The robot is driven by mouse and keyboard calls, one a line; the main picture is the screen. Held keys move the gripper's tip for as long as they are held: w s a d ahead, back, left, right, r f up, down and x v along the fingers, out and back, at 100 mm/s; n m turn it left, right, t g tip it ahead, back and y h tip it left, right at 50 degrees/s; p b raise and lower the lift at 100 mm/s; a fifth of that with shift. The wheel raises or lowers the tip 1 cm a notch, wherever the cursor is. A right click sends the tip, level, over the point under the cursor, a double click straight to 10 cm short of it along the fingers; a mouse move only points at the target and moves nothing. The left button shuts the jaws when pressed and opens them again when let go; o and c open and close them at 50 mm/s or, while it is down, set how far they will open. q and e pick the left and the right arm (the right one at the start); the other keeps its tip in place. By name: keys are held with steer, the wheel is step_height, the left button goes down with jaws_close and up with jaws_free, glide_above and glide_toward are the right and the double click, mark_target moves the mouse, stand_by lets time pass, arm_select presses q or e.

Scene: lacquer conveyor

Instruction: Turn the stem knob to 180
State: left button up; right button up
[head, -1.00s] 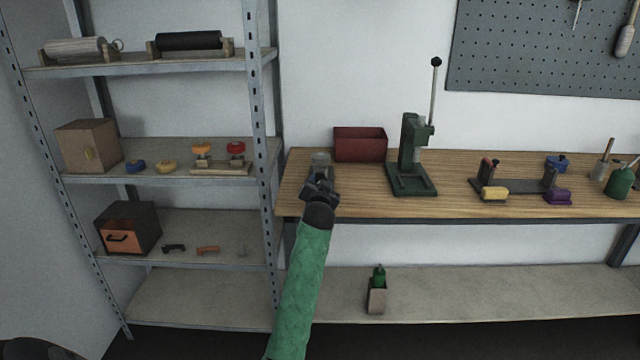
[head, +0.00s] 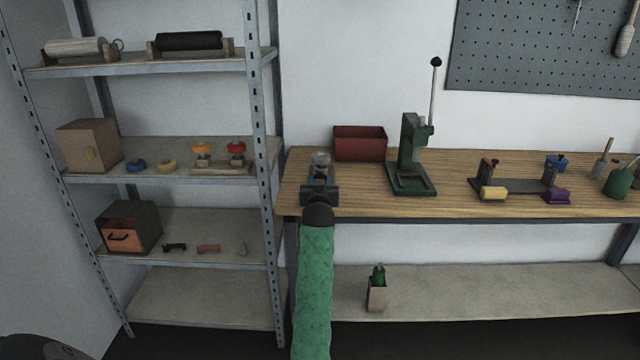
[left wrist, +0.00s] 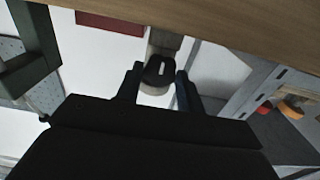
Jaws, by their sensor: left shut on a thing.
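The stem knob (left wrist: 158,72) is small and dark, with a pale mark on its face. It shows between my fingers in the left wrist view, in front of a grey-brown body (left wrist: 165,42). In the head view a pale grey fitting (head: 321,158) stands at the left end of the bench, and the knob is hidden behind my gripper. My left gripper (head: 319,188) is at that fitting, shut on the knob, one finger on each side; it also shows in the left wrist view (left wrist: 158,85). The knob's angle cannot be read. My right gripper is not in view.
A green lever press (head: 411,160) stands to the right. The left shelf rack (head: 257,120) rises close beside the bench end. The bench top (head: 360,195) is clear between fitting and press.

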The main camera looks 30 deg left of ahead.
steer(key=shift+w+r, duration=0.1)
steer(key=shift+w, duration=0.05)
arm_select(q)
steer(key=o, duration=0.8)
steer(key=shift+c, duration=0.2)
steer(key=shift+o, duration=1.2)
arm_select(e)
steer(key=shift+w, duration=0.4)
arm_select(q)
steer(key=shift+s+d+f, duration=0.15)
steer(key=shift+s+d, duration=0.2)
steer(key=shift+s, duration=0.1)
steer(key=b+v, duration=0.1)
steer(key=v, duration=0.5)
steer(key=shift+s+d, duration=0.15)
steer(key=shift+s, duration=0.05)
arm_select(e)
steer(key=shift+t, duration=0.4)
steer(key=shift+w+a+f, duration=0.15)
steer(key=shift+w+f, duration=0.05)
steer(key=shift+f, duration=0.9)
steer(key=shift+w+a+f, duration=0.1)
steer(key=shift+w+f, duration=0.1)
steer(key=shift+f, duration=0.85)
